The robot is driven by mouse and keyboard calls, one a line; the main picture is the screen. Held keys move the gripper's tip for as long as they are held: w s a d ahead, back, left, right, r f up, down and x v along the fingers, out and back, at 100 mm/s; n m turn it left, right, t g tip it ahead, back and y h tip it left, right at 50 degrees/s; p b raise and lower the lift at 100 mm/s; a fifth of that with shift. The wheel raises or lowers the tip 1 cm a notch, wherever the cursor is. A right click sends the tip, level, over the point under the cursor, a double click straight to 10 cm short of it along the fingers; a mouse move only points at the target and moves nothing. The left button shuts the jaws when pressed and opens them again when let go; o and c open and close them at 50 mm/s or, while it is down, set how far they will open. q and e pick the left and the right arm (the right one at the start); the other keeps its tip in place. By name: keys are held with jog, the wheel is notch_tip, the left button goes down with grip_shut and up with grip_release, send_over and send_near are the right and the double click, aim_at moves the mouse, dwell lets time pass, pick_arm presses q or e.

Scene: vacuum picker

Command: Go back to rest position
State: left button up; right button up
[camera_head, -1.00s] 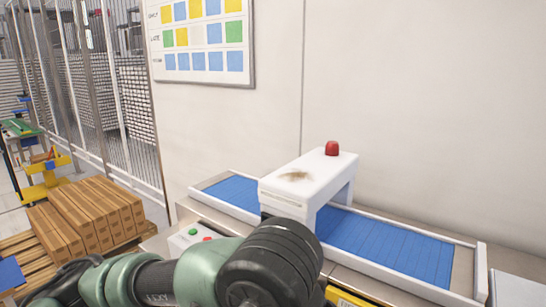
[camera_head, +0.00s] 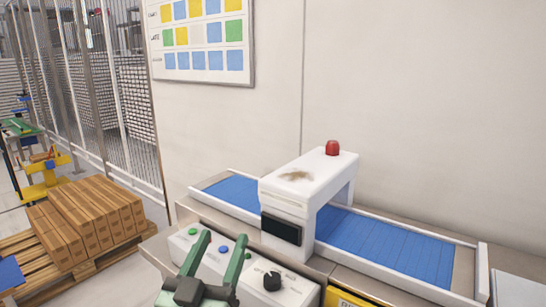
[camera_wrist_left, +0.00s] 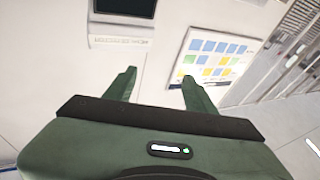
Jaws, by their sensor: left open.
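My left gripper (camera_head: 217,258) is at the bottom of the head view, its two green fingers pointing up and spread apart with nothing between them. It appears in front of the control panel (camera_head: 255,272), which has a green button, a blue button and a black knob. In the left wrist view the open fingers (camera_wrist_left: 158,90) show against a pale wall, with the colored chart board (camera_wrist_left: 215,62) beyond them and a dark screen (camera_wrist_left: 125,6) at the top. My right gripper is in neither view.
A conveyor with a blue belt (camera_head: 385,246) runs along the wall, under a white scanner arch (camera_head: 300,186) with a red lamp (camera_head: 332,147). Brown boxes (camera_head: 88,222) lie on a pallet (camera_head: 90,262) at left. A wire fence (camera_head: 125,100) stands behind. Some floor shows at left.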

pick_arm(q)
jog(key=s+a+f+n+g+y, duration=0.1)
jog(key=s+a+f+g+y, duration=0.25)
jog(key=f, duration=0.85)
jog(key=s+a+f+g+y, duration=0.1)
jog(key=s+a+f+g, duration=0.35)
jog(key=f, duration=0.75)
jog(key=s+a+f+m+g, duration=0.1)
jog(key=s+a+f+g, duration=0.2)
jog(key=s+f+g, duration=0.9)
jog(key=s+f+t, duration=0.1)
jog(key=s+f, duration=0.2)
jog(key=f, duration=1.1)
jog(key=s+f, duration=0.4)
jog(key=f, duration=0.9)
jog(key=s+a+f+m+g+p, duration=0.1)
jog(key=s+a+f, duration=0.2)
jog(key=s+f, duration=1.2)
jog(key=shift+s+a, duration=0.2)
jog(key=shift+s, duration=0.25)
